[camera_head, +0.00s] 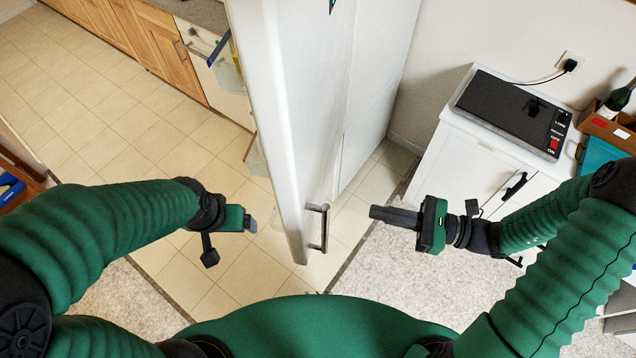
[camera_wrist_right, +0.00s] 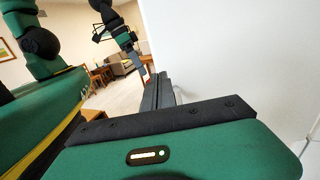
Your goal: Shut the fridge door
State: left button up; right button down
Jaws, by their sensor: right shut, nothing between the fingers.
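The white fridge door (camera_head: 275,110) stands open, its edge toward me in the head view. Its handle (camera_head: 324,228) is on the right-hand face, near the door's near end. Door shelves with a bottle (camera_head: 227,70) show on the left-hand side. My right gripper (camera_head: 374,213) is shut and empty, to the right of the handle and apart from it. In the right wrist view its fingers (camera_wrist_right: 158,92) lie together beside a plain white surface. My left gripper (camera_head: 251,225) is left of the door; its finger opening is unclear. Most of the fridge interior is hidden.
A white cabinet (camera_head: 440,160) with a black hob (camera_head: 510,110) stands at the right, with a crate holding a bottle (camera_head: 615,100) beyond it. Wooden cupboards (camera_head: 150,45) line the back left. Tiled floor (camera_head: 110,120) is clear left of the door.

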aim_at(301, 196)
jog(key=p+x, duration=0.4)
jog(key=x, duration=0.9)
jog(key=shift+s+a+f, duration=0.1)
jog(key=shift+a, duration=0.2)
jog(key=shift+a+f, duration=0.1)
jog(key=shift+a, duration=0.2)
jog(key=shift+w+f, duration=0.1)
jog(key=shift+w, duration=0.15)
jog(key=shift+a, duration=0.15)
jog(key=shift+a, duration=0.2)
